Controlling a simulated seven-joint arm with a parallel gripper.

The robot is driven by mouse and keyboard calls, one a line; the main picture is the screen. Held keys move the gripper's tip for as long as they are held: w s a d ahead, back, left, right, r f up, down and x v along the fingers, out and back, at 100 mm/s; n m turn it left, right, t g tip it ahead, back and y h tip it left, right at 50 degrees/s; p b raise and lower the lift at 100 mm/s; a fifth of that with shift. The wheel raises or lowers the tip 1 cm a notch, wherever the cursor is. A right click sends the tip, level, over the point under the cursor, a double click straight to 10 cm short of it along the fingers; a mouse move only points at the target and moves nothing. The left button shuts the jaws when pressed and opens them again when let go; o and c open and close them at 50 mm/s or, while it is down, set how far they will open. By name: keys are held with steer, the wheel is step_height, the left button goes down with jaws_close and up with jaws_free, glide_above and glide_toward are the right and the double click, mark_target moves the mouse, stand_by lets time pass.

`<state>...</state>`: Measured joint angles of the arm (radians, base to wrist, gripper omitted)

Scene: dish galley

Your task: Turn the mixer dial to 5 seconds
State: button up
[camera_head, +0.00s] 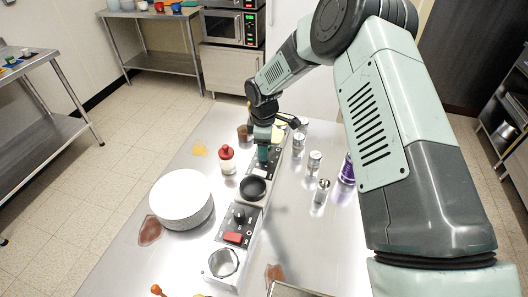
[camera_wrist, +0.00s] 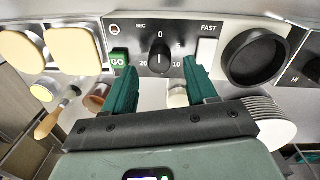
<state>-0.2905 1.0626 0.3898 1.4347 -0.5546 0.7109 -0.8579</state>
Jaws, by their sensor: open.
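The mixer dial (camera_wrist: 159,60) is a dark round knob on a dark panel marked SEC in the wrist view. Its light pointer line stands upright, toward the 0 mark. In the head view my gripper (camera_head: 263,152) is low over the mixer panel (camera_head: 260,168) and hides the dial.
A green GO button (camera_wrist: 118,58) is left of the dial, close to a finger. A pale FAST switch (camera_wrist: 207,50) and a black round bowl (camera_wrist: 254,57) are right.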

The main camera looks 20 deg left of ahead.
steer(key=shift+f, duration=1.4)
steer(key=shift+c, duration=0.5)
steer(key=c, duration=1)
